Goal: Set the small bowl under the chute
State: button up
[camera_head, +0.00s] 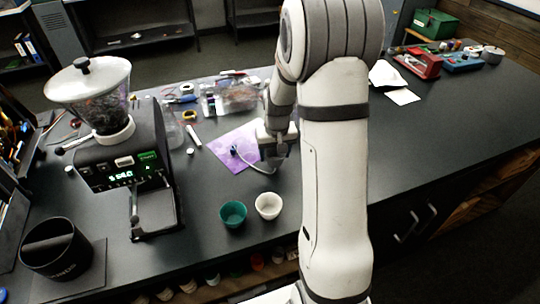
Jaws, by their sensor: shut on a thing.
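Two small cup-like bowls stand upright side by side near the front edge of the counter: a green bowl (233,214) and a white bowl (268,206). A dark grinder (118,158) stands to their left, with a clear hopper on top and a lit display. Its front fork and tray (158,212) show below the body; the chute opening is hard to make out. My gripper (272,158) is behind the bowls, over the purple mat (224,144), clear of both bowls. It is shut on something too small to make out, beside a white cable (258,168).
A black knock bin (55,248) stands at the front left. Tools and small parts (230,96) lie behind the mat. A white cloth (386,75), a red box (417,63) and a green toolbox (434,24) are at the back right. The counter right of my arm is clear.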

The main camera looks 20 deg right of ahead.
jog(key=shift+f, duration=1.05)
jog(key=shift+f, duration=0.2)
jog(key=o, duration=1)
jog(key=shift+r, duration=0.15)
